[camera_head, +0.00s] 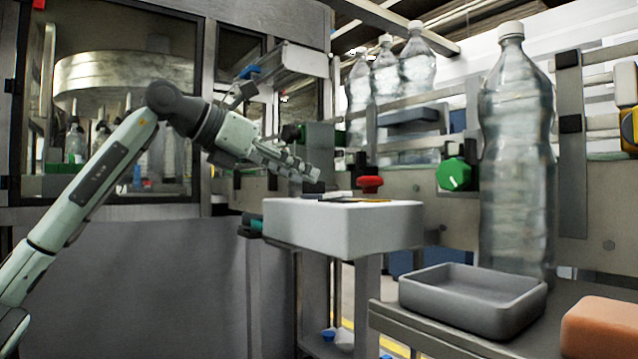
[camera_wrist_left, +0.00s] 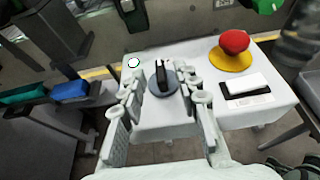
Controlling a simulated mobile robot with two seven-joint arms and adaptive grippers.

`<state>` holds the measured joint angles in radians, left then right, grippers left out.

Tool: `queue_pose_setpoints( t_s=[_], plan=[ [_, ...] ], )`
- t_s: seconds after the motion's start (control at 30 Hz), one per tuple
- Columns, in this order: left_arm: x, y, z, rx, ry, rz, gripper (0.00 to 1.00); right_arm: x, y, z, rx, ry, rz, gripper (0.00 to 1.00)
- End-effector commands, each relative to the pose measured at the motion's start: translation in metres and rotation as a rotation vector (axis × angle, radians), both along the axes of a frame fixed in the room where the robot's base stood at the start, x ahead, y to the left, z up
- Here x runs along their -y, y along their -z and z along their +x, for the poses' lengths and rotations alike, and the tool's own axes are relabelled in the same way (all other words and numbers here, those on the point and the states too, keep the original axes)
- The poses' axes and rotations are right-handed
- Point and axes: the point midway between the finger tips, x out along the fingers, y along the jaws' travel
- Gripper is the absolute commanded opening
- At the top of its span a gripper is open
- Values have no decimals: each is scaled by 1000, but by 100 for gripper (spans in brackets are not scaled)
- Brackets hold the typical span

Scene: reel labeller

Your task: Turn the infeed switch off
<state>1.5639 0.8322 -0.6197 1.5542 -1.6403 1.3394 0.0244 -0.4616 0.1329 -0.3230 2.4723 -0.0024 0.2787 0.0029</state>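The infeed switch (camera_wrist_left: 163,82) looks to be the black rotary knob on a round grey base, on top of a white control box (camera_head: 340,228). In the left wrist view its handle points nearly straight up the picture. My left gripper (camera_head: 312,174) hangs over the box from the left. In the wrist view its fingers (camera_wrist_left: 160,103) are spread, one on each side of the knob, with gaps visible. I cannot tell how high the tips are above it. In the head view the knob is not clearly visible. My right gripper is not in view.
A red mushroom button (camera_wrist_left: 234,42) on a yellow disc and a black-and-white part (camera_wrist_left: 246,87) sit right of the knob. A small round light (camera_wrist_left: 134,63) is left of it. A green knob (camera_head: 454,174), large bottle (camera_head: 515,150) and grey tray (camera_head: 470,290) stand right.

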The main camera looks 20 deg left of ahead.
Motion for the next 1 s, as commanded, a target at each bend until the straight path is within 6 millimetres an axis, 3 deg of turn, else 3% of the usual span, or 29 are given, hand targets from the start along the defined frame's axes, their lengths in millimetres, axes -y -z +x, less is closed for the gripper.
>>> queue_pose_setpoints(
  t_s=[0.3, 0.63, 0.9, 1.0],
  plan=[
    [24, 16, 30, 0, 1, 0, 32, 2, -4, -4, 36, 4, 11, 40],
    [26, 17, 33, 1, 0, -1, 32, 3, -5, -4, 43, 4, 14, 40],
    [26, 17, 33, 0, 0, 0, 0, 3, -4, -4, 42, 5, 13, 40],
    [26, 17, 33, 0, 0, 0, 0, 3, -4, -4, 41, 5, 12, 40]
  ],
)
